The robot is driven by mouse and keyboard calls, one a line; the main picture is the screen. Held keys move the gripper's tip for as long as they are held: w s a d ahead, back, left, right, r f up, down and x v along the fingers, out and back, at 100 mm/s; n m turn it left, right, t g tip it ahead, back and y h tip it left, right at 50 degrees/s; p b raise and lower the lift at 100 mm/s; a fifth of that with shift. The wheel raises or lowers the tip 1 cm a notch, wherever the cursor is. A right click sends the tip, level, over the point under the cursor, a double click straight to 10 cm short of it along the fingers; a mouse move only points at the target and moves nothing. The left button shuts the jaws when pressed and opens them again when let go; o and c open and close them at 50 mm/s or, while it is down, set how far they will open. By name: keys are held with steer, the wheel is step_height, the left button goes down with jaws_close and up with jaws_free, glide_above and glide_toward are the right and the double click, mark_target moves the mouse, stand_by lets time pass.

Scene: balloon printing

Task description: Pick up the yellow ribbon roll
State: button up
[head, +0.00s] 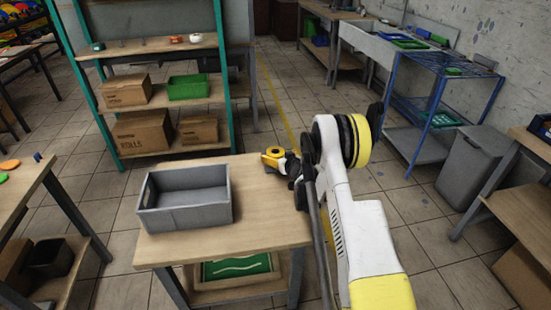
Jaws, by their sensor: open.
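A small yellow roll (272,154), which looks like the ribbon roll, sits by the far right corner of the wooden table (262,215). My gripper (283,163) is dark and small in view, right beside the roll and overlapping it in the picture. My gripper is open. The fingertips are partly hidden by the arm and the roll, and I cannot tell whether they touch the roll or are around it.
A grey open bin (186,198) stands on the table's left half, and the front right of the tabletop is bare. A green tray (236,267) lies on the lower shelf. A shelving rack (160,105) with cardboard boxes stands behind.

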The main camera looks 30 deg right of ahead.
mark_target(274, 151)
steer(key=b+x, duration=0.2)
steer(key=x, duration=0.2)
steer(key=shift+w+f+b, duration=0.25)
steer(key=shift+w+b, duration=0.05)
steer(key=shift+b, duration=0.05)
steer(key=shift+w+d+r, duration=0.1)
steer(key=shift+w, duration=0.2)
steer(key=c, duration=1.3)
